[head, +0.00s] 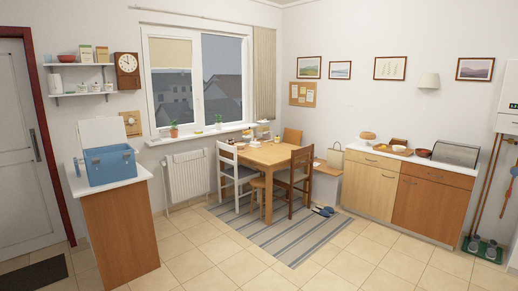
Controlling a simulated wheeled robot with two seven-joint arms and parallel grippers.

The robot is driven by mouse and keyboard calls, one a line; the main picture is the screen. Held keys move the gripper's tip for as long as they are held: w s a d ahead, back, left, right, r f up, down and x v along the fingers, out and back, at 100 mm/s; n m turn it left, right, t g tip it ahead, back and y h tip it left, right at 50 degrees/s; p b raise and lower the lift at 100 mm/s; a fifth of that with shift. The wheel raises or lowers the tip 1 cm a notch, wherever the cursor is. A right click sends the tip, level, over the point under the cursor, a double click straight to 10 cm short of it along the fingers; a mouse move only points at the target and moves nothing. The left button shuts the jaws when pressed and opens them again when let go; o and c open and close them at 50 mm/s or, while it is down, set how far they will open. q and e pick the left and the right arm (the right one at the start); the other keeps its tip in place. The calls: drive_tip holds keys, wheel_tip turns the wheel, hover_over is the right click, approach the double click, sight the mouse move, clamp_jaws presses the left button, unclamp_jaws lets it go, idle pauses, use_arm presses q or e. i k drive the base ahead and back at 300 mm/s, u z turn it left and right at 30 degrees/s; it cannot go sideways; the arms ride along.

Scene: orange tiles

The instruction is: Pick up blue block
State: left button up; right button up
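I cannot make out a blue block in the head view. The largest blue thing is a box (110,164) with a raised white lid (101,131), on top of a wooden cabinet (120,232) at the left. It looks like a cool box, and what is inside is hidden. Small blue items (323,211) lie on the floor by the striped rug; they look like slippers. Neither of my grippers is in view.
A wooden table (262,155) with chairs stands on a striped rug (295,243). A low cabinet (405,194) with a bread box (456,154) and dishes stands at the right. A radiator (188,176) is below the window. The tiled floor in front is clear.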

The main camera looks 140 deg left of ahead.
sight(77, 167)
drive_tip(key=k, duration=1.2)
drive_tip(key=u, duration=0.4)
drive_tip(key=k, duration=3.3)
drive_tip(key=z, duration=5.3)
